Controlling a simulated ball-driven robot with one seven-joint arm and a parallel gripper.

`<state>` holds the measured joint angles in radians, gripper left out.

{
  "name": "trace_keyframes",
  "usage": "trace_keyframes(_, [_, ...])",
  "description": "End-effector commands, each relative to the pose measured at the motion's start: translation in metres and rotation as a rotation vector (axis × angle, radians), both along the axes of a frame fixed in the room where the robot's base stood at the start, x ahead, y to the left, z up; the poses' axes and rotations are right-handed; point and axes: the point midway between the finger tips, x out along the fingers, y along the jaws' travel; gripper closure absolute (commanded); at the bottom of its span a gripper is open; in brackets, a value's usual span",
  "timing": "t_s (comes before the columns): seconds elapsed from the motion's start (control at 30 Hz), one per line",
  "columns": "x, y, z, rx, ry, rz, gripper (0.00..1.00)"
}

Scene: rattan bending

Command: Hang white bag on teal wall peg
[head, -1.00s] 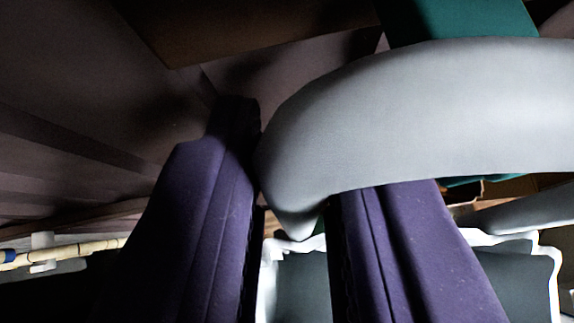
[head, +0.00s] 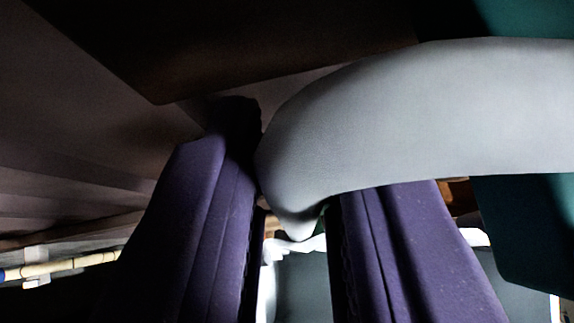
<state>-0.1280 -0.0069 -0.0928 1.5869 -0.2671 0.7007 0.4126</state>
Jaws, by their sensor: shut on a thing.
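My gripper (head: 296,210) has two purple fingers, shut on the white bag (head: 420,115) by its thick, pale, curved handle. The handle arches from between the fingers to the right edge and hides the right fingertip. A white-edged shape with a dark grey inside, seemingly the bag's body, shows low between and beyond the fingers. The teal wall peg (head: 530,235) is large at the right. Teal shows above and below the handle, and the handle crosses in front of it in the picture. Whether they touch, I cannot tell.
A dark brown panel (head: 200,50) spans the top, with shaded brown surfaces at the left. A pale bamboo-like pole (head: 75,264) with a blue end and a white holder lies at the lower left.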

Motion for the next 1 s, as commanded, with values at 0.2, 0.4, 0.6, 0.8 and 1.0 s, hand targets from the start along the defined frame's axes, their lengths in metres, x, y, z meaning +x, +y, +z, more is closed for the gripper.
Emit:
trace_keyframes(0.2, [0.0,0.0,0.0,0.0,-0.001,0.0,0.49])
trace_keyframes(0.4, [0.0,0.0,0.0,0.0,0.0,0.0,0.49])
trace_keyframes(0.6, [0.0,0.0,0.0,0.0,0.0,0.0,0.49])
trace_keyframes(0.8, [-0.001,0.0,0.003,0.0,0.0,0.0,0.49])
trace_keyframes(1.0, [-0.021,0.0,0.018,0.0,-0.004,0.001,0.49])
